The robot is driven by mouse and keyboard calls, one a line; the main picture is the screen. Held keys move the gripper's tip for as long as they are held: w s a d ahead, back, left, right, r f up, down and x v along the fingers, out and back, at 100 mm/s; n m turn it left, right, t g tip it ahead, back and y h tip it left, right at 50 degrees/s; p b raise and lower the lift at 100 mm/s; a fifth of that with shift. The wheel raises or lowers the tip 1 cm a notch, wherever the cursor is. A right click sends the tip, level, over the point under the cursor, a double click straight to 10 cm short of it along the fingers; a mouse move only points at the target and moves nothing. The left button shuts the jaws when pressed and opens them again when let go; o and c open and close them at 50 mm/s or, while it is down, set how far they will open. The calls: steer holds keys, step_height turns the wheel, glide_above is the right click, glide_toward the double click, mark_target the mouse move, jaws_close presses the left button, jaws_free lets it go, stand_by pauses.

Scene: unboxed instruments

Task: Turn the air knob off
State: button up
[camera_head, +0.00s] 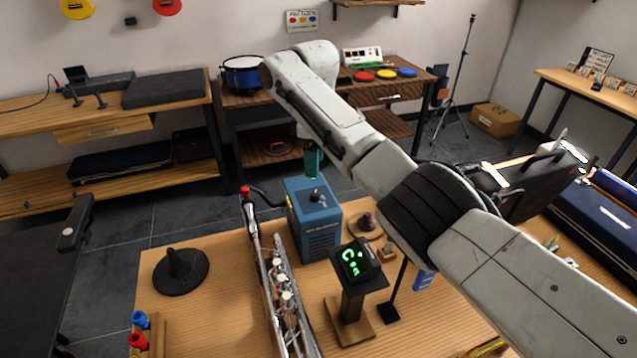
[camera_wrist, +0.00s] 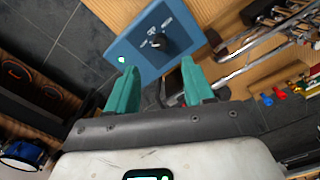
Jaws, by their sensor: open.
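The blue blower box (camera_head: 316,232) stands on the wooden table, with a small dark knob (camera_head: 315,195) on its top panel. In the wrist view the black knob (camera_wrist: 158,42) sits in the middle of the blue panel (camera_wrist: 178,18), beside white markings too small to read. A green light (camera_wrist: 121,59) glows near the panel's edge. My gripper (camera_wrist: 159,66) has green fingers, spread apart with nothing between them. The knob shows just beyond the gap between the fingertips. In the head view my gripper (camera_head: 313,163) hangs above and behind the box, apart from the knob.
A long instrument with metal keys (camera_head: 280,285) lies left of the box. A black stand with a green-lit display (camera_head: 355,262) is in front. Bare tabletop lies around the cone.

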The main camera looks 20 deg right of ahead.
mark_target(315, 194)
step_height(315, 194, down, 9)
stand_by(0.3)
jaws_close()
stand_by(0.5)
